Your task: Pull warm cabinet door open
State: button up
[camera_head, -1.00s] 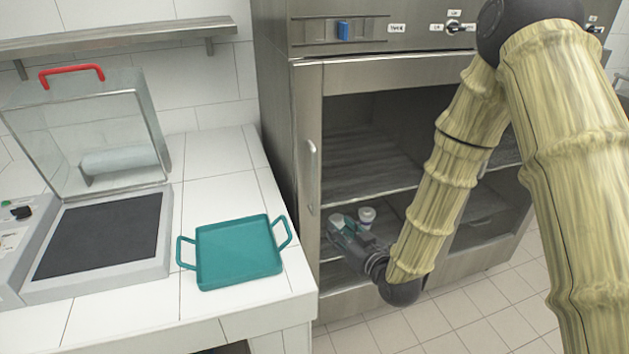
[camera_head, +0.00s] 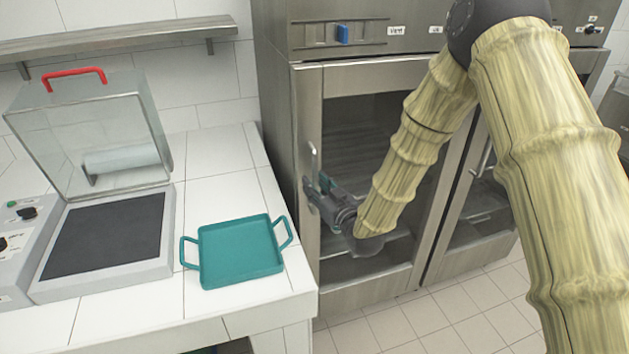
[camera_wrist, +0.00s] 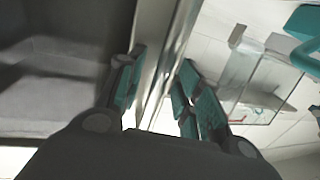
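The warm cabinet door (camera_head: 385,75) has a metal frame with a dark glass panel. It looks shut, with shelves showing dimly behind it. Its upright handle (camera_head: 313,158) is on the left side of the frame. My gripper (camera_head: 318,192) is at the lower part of this handle and hides its lower end. In the wrist view, my gripper's teal-padded fingers (camera_wrist: 158,92) stand apart on either side of a narrow metal strip, which seems to be the handle or door edge. Gaps show beside the strip, so the fingers look open around it.
A white tiled counter (camera_head: 225,170) stands to the left, close to the door's left side. On it are a teal tray (camera_head: 240,255) and a machine with a raised clear lid (camera_head: 100,140). A second cabinet door (camera_head: 480,215) is to the right. Tiled floor (camera_head: 440,320) lies in front.

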jog(key=shift+w+a, duration=0.3)
jog(key=shift+w, duration=0.2)
grip_shut()
